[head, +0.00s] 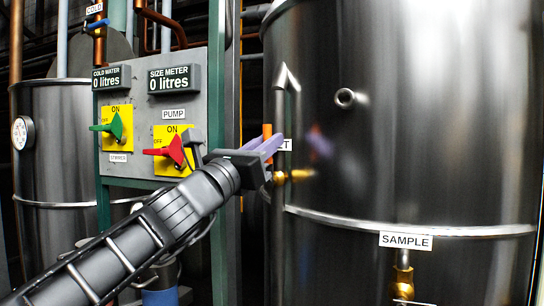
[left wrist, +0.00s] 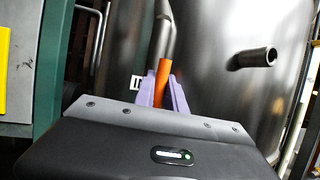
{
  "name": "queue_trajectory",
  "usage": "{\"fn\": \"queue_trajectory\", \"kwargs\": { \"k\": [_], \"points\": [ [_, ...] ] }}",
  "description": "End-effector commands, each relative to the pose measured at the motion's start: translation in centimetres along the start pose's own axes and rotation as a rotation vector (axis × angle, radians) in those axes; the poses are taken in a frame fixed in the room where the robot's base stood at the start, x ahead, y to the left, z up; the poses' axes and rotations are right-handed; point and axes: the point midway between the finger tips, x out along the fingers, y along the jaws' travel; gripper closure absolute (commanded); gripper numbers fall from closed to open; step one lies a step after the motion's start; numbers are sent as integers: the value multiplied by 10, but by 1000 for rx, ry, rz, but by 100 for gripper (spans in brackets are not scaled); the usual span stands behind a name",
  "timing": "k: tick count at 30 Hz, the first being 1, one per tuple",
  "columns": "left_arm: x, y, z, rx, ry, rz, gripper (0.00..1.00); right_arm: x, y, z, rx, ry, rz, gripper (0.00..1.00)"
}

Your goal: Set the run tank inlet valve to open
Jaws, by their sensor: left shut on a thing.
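The inlet valve has a brass body (head: 292,176) on the side of the large steel tank (head: 420,120), beside a vertical pipe. Its orange handle (head: 267,130) points roughly upward, and its lower part is hidden by my left gripper. My left gripper (head: 268,146) reaches in from the left, with its purple fingers at the handle. In the left wrist view the orange handle (left wrist: 162,82) stands between the two purple fingers, which are shut on it. A white label (head: 285,145) ending in "ET" is mostly covered by the gripper. My right gripper is out of view.
A grey control panel (head: 140,165) with a green switch (head: 115,126) and a red switch (head: 175,151) stands left of the gripper, close to my wrist. A steel pipe (head: 280,110) runs down beside the handle. A SAMPLE label (head: 406,241) and brass tap (head: 403,280) are lower right.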

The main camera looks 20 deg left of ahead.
Motion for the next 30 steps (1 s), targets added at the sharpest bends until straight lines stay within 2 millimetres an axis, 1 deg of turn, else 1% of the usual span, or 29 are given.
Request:
{"fn": "queue_trajectory", "kwargs": {
  "k": [1, 14, 15, 21, 22, 30],
  "points": [
    [0, 1, -3, -7, 2, 5, 100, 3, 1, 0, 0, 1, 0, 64],
    [0, 2, -2, -17, 0, 9, 100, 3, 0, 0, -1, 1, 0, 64],
    [0, 2, -2, -17, 0, 9, 82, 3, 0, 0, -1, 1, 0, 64],
    [0, 2, -1, -16, -1, 8, 65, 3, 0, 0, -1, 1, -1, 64],
    [0, 2, -1, -15, -1, 8, 63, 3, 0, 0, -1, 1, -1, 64],
    [-1, 1, -1, -14, -2, 7, 63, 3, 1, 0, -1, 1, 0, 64]
  ]
}}
